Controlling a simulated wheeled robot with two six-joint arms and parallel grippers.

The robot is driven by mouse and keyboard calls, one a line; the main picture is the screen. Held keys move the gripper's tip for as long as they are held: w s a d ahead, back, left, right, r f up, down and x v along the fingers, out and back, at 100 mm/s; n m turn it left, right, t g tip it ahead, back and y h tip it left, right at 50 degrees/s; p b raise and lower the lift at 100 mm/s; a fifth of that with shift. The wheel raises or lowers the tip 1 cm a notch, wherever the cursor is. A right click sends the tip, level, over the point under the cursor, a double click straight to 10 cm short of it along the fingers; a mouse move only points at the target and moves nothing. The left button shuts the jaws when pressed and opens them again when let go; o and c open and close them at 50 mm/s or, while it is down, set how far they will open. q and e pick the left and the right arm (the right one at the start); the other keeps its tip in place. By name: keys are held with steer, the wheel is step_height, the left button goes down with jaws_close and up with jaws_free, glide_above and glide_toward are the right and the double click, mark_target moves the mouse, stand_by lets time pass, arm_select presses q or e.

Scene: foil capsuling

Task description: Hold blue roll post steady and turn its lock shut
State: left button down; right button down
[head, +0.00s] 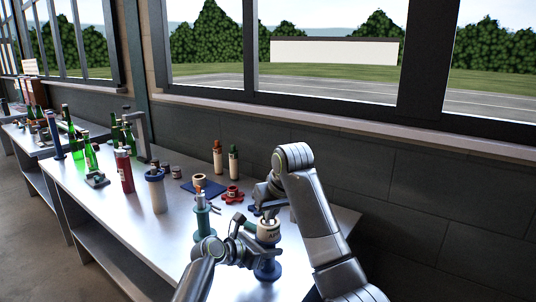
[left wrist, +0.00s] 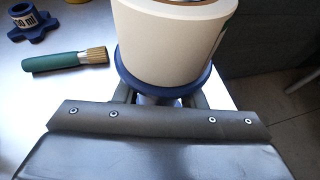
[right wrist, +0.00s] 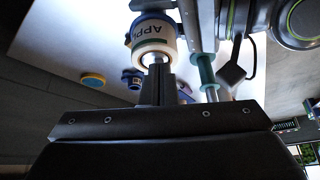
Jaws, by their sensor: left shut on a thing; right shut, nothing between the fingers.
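The blue roll post (head: 267,270) stands near the table's front right edge. It carries a cream label roll (head: 268,234), whose lettering shows in the right wrist view (right wrist: 150,32). In the left wrist view the post's blue flange (left wrist: 135,87) sits just beneath the roll. My left gripper (head: 259,256) is shut on the post below this flange; its fingers are partly hidden in the left wrist view (left wrist: 158,98). My right gripper (head: 268,210) is shut and empty at the top end of the post. Its fingertips (right wrist: 159,68) hide most of the lock, so its position cannot be told.
A teal post (head: 202,222) stands just left. A green-handled brush (left wrist: 60,62) lies near the post. A white canister (head: 157,195), a red canister (head: 124,172) and green bottles (head: 90,155) stand further left.

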steer(key=shift+w+d, duration=0.2)
steer(key=shift+d, duration=0.15)
stand_by(0.3)
steer(key=shift+s+d, duration=0.25)
steer(key=shift+s, duration=0.05)
steer(key=shift+r, duration=0.1)
step_height(320, 180, up, 6)
steer(key=shift+f, duration=0.15)
stand_by(0.3)
steer(key=shift+s+a+f, duration=0.2)
steer(key=shift+a+f, duration=0.05)
steer(key=shift+f, duration=0.75)
steer(key=shift+s+a+f, duration=0.15)
steer(key=shift+a+f, duration=0.15)
steer(key=shift+f, duration=0.7)
steer(key=shift+s+a+f, duration=0.2)
steer(key=shift+a+f, duration=0.05)
steer(key=shift+f, duration=0.75)
